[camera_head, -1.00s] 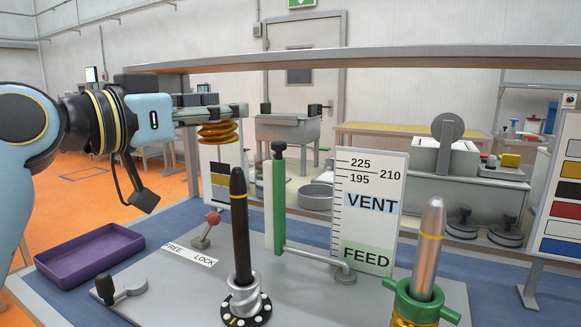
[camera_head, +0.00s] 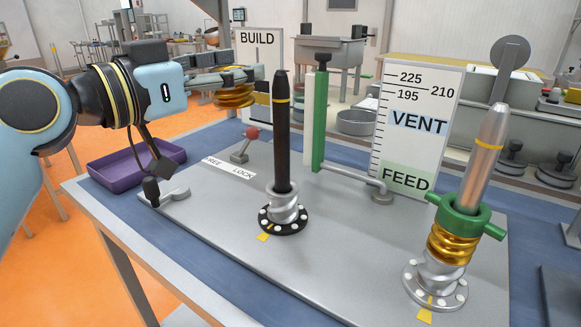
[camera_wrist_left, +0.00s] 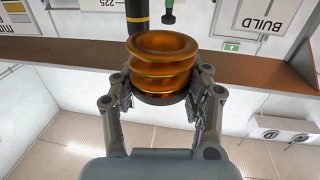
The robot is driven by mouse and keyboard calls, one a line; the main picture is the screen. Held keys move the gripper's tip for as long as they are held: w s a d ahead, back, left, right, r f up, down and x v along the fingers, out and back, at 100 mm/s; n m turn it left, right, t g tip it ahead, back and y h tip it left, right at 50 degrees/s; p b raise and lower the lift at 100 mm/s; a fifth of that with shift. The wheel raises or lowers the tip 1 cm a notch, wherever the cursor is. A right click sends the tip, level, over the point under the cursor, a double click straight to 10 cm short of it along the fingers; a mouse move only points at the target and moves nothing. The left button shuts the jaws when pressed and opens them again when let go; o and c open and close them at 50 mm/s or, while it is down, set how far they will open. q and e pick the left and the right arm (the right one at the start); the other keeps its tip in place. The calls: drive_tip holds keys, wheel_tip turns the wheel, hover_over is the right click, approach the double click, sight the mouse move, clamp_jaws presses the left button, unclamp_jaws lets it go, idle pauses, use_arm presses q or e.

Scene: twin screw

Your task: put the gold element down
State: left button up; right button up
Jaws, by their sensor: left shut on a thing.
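My left gripper (camera_head: 250,78) is shut on a gold, ribbed screw element (camera_head: 235,97) and holds it in the air, left of the dark shaft (camera_head: 283,140). In the left wrist view the gold element (camera_wrist_left: 162,65) sits between the two fingers (camera_wrist_left: 165,97). The dark shaft stands upright in a silver screw piece (camera_head: 285,207) on a black flange. A second, silver shaft (camera_head: 486,155) at the right carries a green collar (camera_head: 464,216) and another gold element (camera_head: 452,244) below it. A purple tray (camera_head: 125,176) lies on the table at the left. My right gripper is not in view.
A green post (camera_head: 320,120) and a VENT/FEED board (camera_head: 415,125) stand behind the shafts. A red-knobbed lever (camera_head: 245,145) and a black-knobbed lever (camera_head: 160,192) are on the grey plate (camera_head: 350,250). The plate between the shafts is clear.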

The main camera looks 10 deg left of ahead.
use_arm(q)
wheel_tip(320, 180, up, 13)
drive_tip(key=g+h+p, duration=0.1)
drive_tip(key=p, duration=0.2)
hover_over(276, 165)
drive_tip(key=w, duration=0.1)
drive_tip(key=shift+w+d+f+m, duration=0.1)
drive_tip(key=shift+d+m, duration=0.3)
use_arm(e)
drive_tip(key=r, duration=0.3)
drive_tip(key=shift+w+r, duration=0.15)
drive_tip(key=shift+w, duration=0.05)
use_arm(q)
wheel_tip(276, 165, down, 24)
drive_tip(key=b, duration=0.2)
drive_tip(key=shift+b, duration=0.4)
drive_tip(key=shift+f+b, duration=0.5)
drive_tip(key=shift+f, duration=1.35)
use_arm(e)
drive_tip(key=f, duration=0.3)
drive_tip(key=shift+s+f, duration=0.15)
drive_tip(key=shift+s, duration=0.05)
